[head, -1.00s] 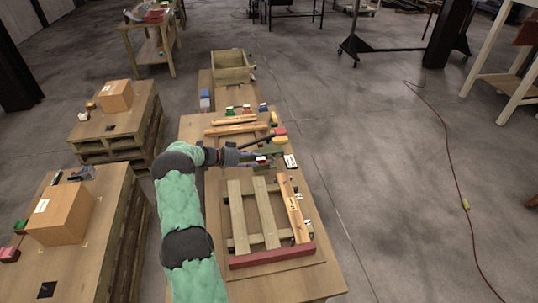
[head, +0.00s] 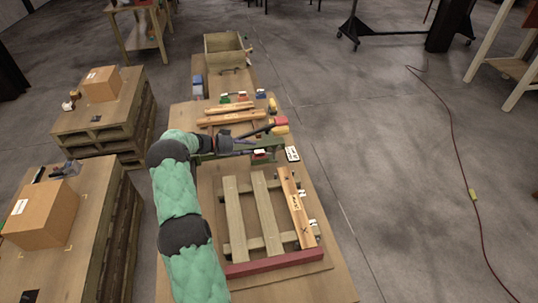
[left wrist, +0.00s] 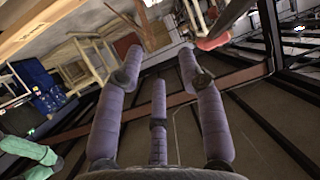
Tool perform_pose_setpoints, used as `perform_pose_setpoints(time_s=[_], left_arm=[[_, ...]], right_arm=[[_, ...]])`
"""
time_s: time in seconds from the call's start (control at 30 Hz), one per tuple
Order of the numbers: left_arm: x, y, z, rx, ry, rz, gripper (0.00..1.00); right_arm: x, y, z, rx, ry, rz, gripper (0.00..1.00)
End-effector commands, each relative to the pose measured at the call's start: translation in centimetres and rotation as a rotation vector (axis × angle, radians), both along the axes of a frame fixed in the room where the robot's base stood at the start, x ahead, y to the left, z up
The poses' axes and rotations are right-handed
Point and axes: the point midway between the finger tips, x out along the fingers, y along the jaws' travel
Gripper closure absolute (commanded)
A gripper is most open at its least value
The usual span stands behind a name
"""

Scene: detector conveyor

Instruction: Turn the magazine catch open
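My left gripper (head: 238,144) is over the middle of the workbench, behind the slatted wooden frame (head: 263,213). In the left wrist view its purple fingers (left wrist: 160,78) are spread apart with nothing between them. A dark lever (head: 255,131) with a red and yellow end (head: 279,125) lies just beyond the fingertips. The left wrist view shows a red-tipped bar (left wrist: 213,41) to the right of the fingers, apart from them. A small red and white part (head: 261,155) sits on a green rail (head: 275,146) beside the gripper. I cannot tell which part is the magazine catch. My right gripper is out of view.
A red bar (head: 270,263) edges the frame's front. Wooden strips (head: 232,112) and small coloured blocks (head: 242,97) lie behind the gripper. An open wooden box (head: 228,55) stands at the bench's far end. Pallets with cartons (head: 42,215) are at left; the floor at right is mostly clear.

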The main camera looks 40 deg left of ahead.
Motion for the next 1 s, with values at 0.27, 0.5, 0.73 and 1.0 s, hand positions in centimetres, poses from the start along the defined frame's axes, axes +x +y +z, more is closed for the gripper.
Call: perform_pose_setpoints(time_s=[0.27, 0.5, 0.73, 1.0], left_arm=[[0.0, 0.0, -3.0, 0.000, 0.000, 0.000, 0.61], [1.7, -1.0, -3.7, -0.001, -0.001, -0.002, 0.61], [5.1, -2.8, -5.4, 0.000, 0.000, -0.002, 0.61], [8.1, -4.3, -6.6, 0.000, -0.001, 0.000, 0.61]], right_arm=[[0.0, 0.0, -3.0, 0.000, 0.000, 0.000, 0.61], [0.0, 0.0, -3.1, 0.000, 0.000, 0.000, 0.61], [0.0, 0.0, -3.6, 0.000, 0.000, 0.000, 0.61], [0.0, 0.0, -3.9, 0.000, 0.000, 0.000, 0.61]])
